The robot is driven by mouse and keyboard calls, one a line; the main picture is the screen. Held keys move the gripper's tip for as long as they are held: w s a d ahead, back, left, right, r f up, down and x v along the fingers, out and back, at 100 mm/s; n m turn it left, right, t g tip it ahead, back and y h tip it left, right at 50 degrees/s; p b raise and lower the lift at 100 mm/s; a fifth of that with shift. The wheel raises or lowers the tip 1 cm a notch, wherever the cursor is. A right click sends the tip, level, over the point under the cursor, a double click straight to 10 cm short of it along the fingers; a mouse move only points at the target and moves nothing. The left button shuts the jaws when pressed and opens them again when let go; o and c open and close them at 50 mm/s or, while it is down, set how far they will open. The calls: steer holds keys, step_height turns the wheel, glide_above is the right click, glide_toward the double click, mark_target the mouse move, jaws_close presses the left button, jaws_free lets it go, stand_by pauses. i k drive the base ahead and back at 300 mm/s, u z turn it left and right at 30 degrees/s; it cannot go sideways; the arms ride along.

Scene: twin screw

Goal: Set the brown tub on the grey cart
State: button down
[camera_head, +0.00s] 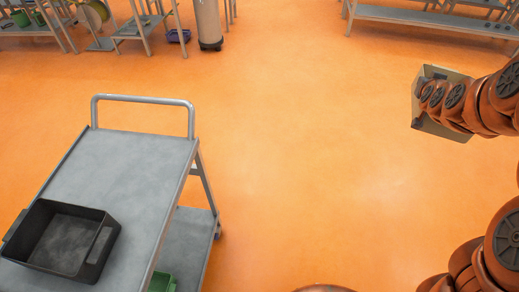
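A grey-brown tub (419,104), open and box-shaped, shows at the right, partly covered by my orange arm. It looks tilted, and I cannot tell from this view whether it hangs clear of the floor. My arm's end overlaps it. My gripper's fingers are hidden, so their hold on the tub does not show. The grey cart (128,160) stands at the left, with a raised handle bar at its far end and a lower shelf. The tub is well to the right of the cart, apart from it.
A black tub (65,240) sits on the near left part of the cart's top; the far part of the top is bare. A green container (161,282) is on the lower shelf. Grey racks (430,17) and a grey cylinder (208,22) stand at the back. The orange floor between is clear.

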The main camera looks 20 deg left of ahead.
mark_target(118, 168)
steer(key=u, duration=0.85)
steer(key=i, duration=3.2)
steer(key=u, duration=3.3)
